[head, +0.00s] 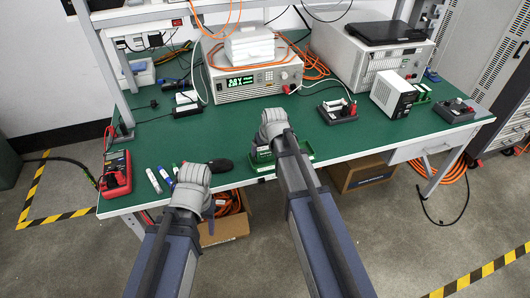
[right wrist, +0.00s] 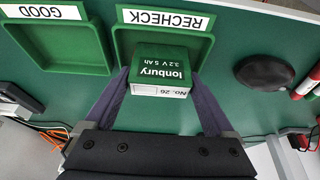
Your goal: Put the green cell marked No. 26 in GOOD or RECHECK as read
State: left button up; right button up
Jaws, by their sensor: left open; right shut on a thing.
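My right gripper (right wrist: 160,82) is shut on the green cell (right wrist: 162,62). Its label reads "Ionbury 3.2V 5 Ah", and its white edge strip reads "No. 26"; the lettering is upside down in the right wrist view. The cell overlaps the near side of the green RECHECK tray (right wrist: 205,48); I cannot tell whether it touches the tray. The green GOOD tray (right wrist: 70,60) looks empty beside it. In the head view the right gripper (head: 268,140) is over the bench's front part. My left gripper (head: 197,180) is open near the front edge, left of it.
Pens (head: 155,181) and a dark rounded object (head: 220,165) lie near the left gripper. A red multimeter (head: 116,174) is at the left corner. A lit power supply (head: 250,78) stands behind, with cables. Black holders (head: 337,112) and a white box (head: 393,92) are on the right.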

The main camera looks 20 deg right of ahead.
jog(key=shift+f, duration=0.1)
jog(key=o, duration=1.4)
jog(key=shift+c, duration=0.2)
jog(key=p+v, duration=1.1)
jog(key=v, duration=0.1)
jog(key=s+a+n+g, duration=0.1)
jog(key=s+a+g, duration=0.1)
jog(key=s+a, duration=0.4)
jog(key=s+a+f+n+g+h, duration=0.1)
jog(key=s+a+n+g, duration=0.1)
jog(key=s+a, duration=0.5)
jog(key=s, duration=0.6)
jog(key=shift+s+a+f+g+h, duration=0.15)
jog(key=shift+s+a+g+h, duration=0.15)
jog(key=shift+s+g, duration=0.1)
